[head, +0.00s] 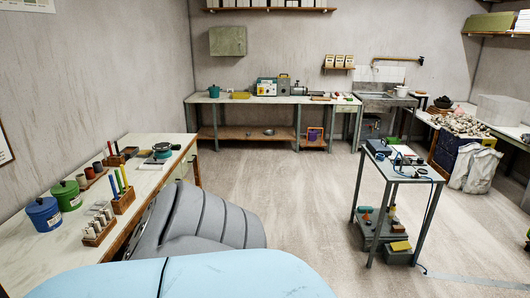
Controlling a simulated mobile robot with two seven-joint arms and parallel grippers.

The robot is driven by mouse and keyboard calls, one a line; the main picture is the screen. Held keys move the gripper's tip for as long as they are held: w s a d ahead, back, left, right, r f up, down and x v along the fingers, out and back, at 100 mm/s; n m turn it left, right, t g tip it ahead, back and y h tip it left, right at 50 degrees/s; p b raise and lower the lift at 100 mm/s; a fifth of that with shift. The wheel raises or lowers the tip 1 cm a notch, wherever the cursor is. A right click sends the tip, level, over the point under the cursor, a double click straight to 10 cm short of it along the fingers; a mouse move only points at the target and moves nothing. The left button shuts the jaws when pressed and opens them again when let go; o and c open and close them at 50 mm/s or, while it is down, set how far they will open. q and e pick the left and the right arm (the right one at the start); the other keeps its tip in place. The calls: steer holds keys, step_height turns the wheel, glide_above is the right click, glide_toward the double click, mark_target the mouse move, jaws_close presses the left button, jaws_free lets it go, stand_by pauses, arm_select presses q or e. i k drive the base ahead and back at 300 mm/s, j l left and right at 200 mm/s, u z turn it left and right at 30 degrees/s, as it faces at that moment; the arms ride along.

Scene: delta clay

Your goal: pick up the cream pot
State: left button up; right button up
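A small pale pot (402,91), which looks like the cream pot, stands at the right side of the sink unit (384,101) by the far wall. It is small in the view, so its details are hard to tell. Neither my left gripper nor my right gripper shows in the head view. Nothing is seen near the pot from my arms.
A bench (150,184) on the left holds a blue pot (43,214), a green pot (66,195) and racks. A trolley (397,175) with tools stands right of centre. White sacks (474,169) stand farther right. The middle floor (290,190) is clear.

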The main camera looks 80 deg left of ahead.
mark_target(81, 178)
steer(key=u, duration=3.8)
